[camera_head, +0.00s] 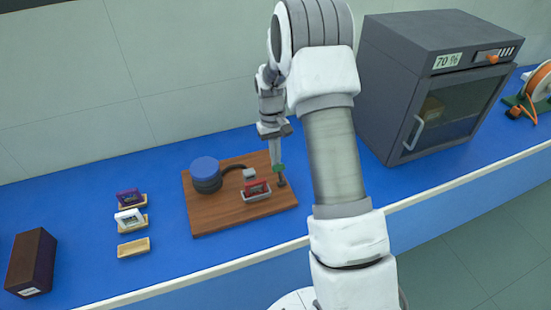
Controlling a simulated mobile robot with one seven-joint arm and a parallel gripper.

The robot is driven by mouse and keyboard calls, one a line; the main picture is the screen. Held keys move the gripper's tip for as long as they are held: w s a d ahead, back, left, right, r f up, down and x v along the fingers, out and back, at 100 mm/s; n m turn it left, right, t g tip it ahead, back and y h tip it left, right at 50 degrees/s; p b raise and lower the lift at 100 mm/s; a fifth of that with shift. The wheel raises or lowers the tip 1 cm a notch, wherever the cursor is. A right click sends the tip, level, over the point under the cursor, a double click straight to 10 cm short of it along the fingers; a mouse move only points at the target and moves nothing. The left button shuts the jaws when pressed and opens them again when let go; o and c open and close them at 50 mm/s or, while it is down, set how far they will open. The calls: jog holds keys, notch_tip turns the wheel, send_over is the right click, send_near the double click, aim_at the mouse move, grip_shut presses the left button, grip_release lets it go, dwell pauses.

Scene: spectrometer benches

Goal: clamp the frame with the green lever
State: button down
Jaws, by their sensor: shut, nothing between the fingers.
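The green lever (279,168) shows as a small green piece at the right side of a brown wooden board (225,220). A red frame (257,187) sits in a light grey holder (256,196) on the board, just left of the lever. My gripper (276,158) points down over the lever, shut and with nothing held. Its tips are at or very near the lever; I cannot tell if they touch it. My arm hides part of the bench to the right of the board.
A blue-topped black cylinder (206,174) with a dark cable stands on the board. At left are a purple frame (129,197), a white frame (130,218), an empty tan tray (134,247) and a dark brown box (31,262). A grey oven-like cabinet (385,85) stands at right.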

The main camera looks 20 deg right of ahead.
aim_at(279, 166)
jog(key=shift+s+r+t+b, duration=0.15)
jog(key=shift+s+t+b, duration=0.2)
jog(key=shift+t+b, duration=0.35)
jog(key=t+b, duration=0.1)
jog(key=b, duration=0.1)
jog(key=s+t+b, duration=0.1)
jog(key=b, duration=0.2)
jog(key=s+t+b, duration=0.1)
jog(key=b, duration=0.1)
jog(key=shift+s+r+t, duration=0.2)
jog(key=shift+r+t, duration=0.05)
jog(key=shift+t, duration=0.15)
jog(key=s+t+b, duration=0.2)
jog(key=t+b, duration=0.1)
jog(key=b, duration=0.5)
jog(key=shift+s+r+t+b, duration=0.15)
jog(key=shift+s+t+b, duration=0.35)
jog(key=shift+b, duration=1.15)
jog(key=shift+r+p, duration=0.3)
jog(key=shift+r, duration=0.15)
jog(key=shift+r+p, duration=0.55)
jog(key=shift+r, duration=0.15)
